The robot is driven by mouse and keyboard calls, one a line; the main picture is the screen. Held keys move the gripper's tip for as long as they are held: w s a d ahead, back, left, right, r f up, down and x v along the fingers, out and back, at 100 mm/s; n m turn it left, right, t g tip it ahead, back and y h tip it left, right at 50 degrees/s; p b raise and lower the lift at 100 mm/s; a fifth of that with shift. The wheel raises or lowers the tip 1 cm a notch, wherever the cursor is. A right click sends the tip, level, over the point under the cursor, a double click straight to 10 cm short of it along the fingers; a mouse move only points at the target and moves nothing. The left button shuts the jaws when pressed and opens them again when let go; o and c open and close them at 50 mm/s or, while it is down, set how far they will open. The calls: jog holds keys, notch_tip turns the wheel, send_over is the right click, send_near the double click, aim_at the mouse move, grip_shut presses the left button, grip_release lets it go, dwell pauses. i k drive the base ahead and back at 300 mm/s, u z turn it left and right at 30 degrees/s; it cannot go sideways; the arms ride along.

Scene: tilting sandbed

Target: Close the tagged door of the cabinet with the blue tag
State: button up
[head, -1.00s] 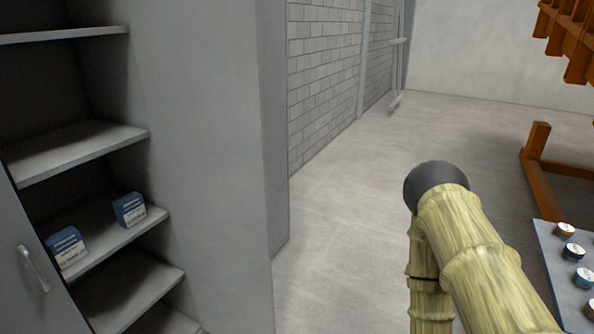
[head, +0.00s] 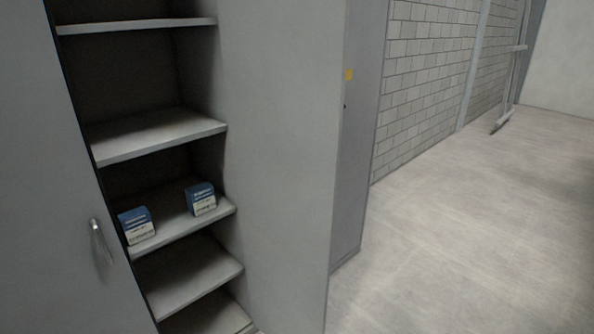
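A grey cabinet with open shelves (head: 160,148) stands at the left in the head view. A grey door (head: 45,190) with a silver handle (head: 100,243) covers its left side. A tall grey panel (head: 280,150) rises at the right of the shelves; I cannot tell if it is an open door or a side wall. No blue tag shows. A small yellow tag (head: 349,74) is on a narrower grey surface (head: 352,165) beyond that panel. My gripper is out of view.
Two blue-and-white boxes, one on the left (head: 136,226) and one on the right (head: 201,199), stand on a middle shelf. A white brick wall (head: 430,75) runs behind. The concrete floor (head: 470,240) at the right is clear.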

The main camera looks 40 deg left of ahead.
aim_at(284, 61)
jog(key=i, duration=3.25)
jog(key=u, duration=3.85)
jog(key=k, duration=0.6)
jog(key=z, duration=0.55)
